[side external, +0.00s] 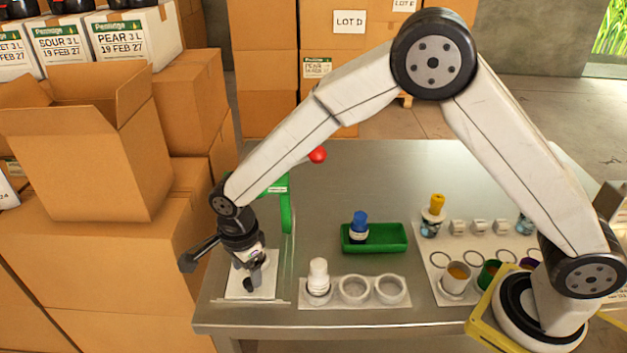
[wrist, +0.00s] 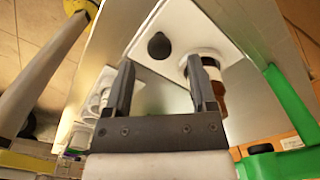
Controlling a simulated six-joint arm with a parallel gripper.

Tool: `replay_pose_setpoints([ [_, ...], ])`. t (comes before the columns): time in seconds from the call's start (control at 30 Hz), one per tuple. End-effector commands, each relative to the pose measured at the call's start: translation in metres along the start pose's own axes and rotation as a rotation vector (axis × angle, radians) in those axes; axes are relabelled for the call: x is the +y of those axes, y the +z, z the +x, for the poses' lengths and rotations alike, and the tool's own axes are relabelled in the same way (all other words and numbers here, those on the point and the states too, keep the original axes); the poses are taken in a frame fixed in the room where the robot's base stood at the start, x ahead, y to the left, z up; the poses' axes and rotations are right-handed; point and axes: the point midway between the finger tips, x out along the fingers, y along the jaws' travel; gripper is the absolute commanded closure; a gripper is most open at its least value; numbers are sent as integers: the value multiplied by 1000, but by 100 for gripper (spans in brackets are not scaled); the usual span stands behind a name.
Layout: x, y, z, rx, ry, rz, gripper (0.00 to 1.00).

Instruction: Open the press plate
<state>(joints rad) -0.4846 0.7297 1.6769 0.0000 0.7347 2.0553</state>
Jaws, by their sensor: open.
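The press stands at the left end of the steel table. Its green frame (side external: 286,205) rises behind my gripper, and a red ball knob (side external: 318,155) shows at the upper right of it. A white base plate (side external: 238,291) lies below my gripper. My gripper (side external: 252,280) points down over this plate and looks empty. In the wrist view my gripper (wrist: 158,75) has its two dark fingers apart. Beyond them are a white plate with a dark round spot (wrist: 159,46) and a brown and white piece (wrist: 208,72) by the right finger. I cannot tell whether anything is touched.
A white holder (side external: 325,303) with a white bottle (side external: 318,276) and two empty rings stands right of the press. A green tray (side external: 390,238) holds a blue-capped bottle (side external: 359,226). Cups and a yellow-topped bottle (side external: 433,215) stand further right. Cardboard boxes (side external: 100,250) crowd the left.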

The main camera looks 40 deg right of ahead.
Motion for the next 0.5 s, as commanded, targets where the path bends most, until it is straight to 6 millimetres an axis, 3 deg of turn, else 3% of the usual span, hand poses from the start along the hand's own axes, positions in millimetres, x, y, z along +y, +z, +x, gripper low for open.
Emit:
replay_pose_setpoints([
  [0.2, 0, 0, -30, -2, -3, 0, 27],
  [0.5, 0, 0, -50, -1, -1, 0, 27],
])
